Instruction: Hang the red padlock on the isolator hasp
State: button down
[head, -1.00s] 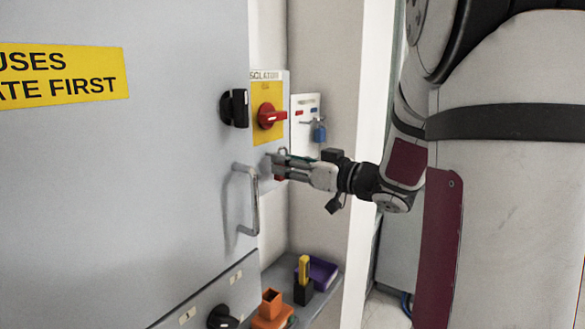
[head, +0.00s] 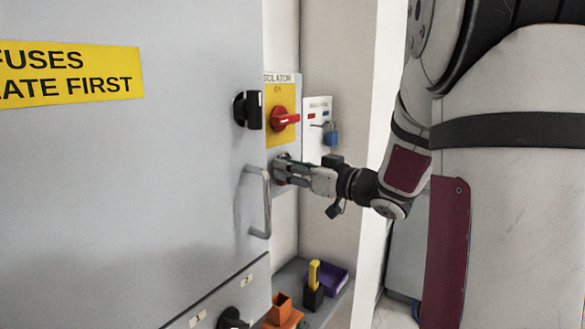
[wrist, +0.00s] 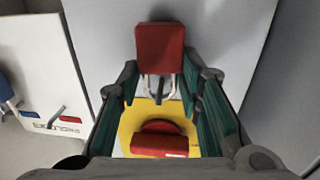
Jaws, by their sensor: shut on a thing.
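The red padlock (wrist: 160,50) is between the fingertips of my gripper (wrist: 160,85) in the wrist view, its body toward the top of that picture. Metal bars (wrist: 157,88) show between its body and the red isolator switch (wrist: 158,140). I cannot tell which are shackle and which are hasp, or whether the shackle is through the hasp. In the head view my gripper (head: 288,172) is shut, at the panel below the red switch (head: 284,119). The fingers mostly hide the padlock and the hasp there.
A board (head: 317,140) with a blue padlock (head: 331,134) is right of the isolator. A door handle (head: 266,205) and a black knob (head: 248,110) stick out at left. Below, a shelf holds an orange holder (head: 282,307), a yellow-handled item (head: 314,272) and a purple tray (head: 334,278).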

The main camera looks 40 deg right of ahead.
dwell(0.3)
jog(key=c, duration=1.1)
grip_release()
jog(key=shift+o, duration=0.2)
jog(key=v, duration=1.2)
